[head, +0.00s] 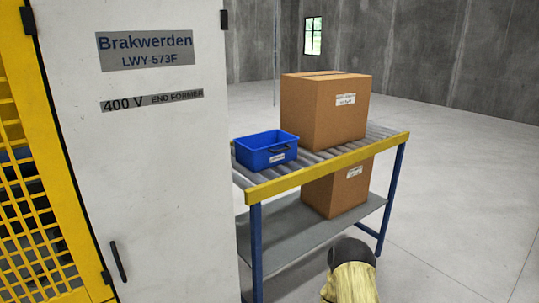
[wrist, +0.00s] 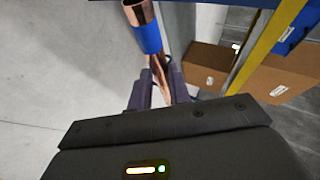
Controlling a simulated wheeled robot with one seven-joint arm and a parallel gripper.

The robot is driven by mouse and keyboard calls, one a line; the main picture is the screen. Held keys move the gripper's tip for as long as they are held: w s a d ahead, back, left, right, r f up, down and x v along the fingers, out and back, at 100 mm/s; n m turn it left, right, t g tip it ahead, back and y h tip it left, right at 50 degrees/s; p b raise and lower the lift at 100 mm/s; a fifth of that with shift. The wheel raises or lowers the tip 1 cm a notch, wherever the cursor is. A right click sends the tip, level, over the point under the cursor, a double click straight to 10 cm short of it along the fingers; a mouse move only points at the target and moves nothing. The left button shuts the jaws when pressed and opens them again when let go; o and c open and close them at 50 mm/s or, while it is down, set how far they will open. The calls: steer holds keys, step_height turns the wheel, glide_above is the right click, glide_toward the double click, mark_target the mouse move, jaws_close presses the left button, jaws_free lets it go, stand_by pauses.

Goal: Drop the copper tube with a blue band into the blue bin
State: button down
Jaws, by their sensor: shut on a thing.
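The copper tube with a blue band (wrist: 147,38) is in the wrist view, with its open end near the top edge. My gripper (wrist: 157,86) is shut on the tube's lower part, below the band. The fingers partly hide that part. The blue bin (head: 267,157) stands on the left part of the roller table in the head view, open at the top, with a white label on its front. I see no contents inside it. The tube and the gripper fingers do not show in the head view.
The roller table (head: 328,169) has a yellow front rail and blue legs. A large cardboard box (head: 320,118) stands right of the bin, and another box (head: 325,195) sits on the lower shelf. A white cabinet (head: 150,180) stands close on the left. The floor to the right is clear.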

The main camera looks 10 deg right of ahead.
step_height(320, 180, down, 9)
steer(key=s+b, duration=0.1)
steer(key=s, duration=0.1)
steer(key=shift+w+r, duration=0.1)
stand_by(0.4)
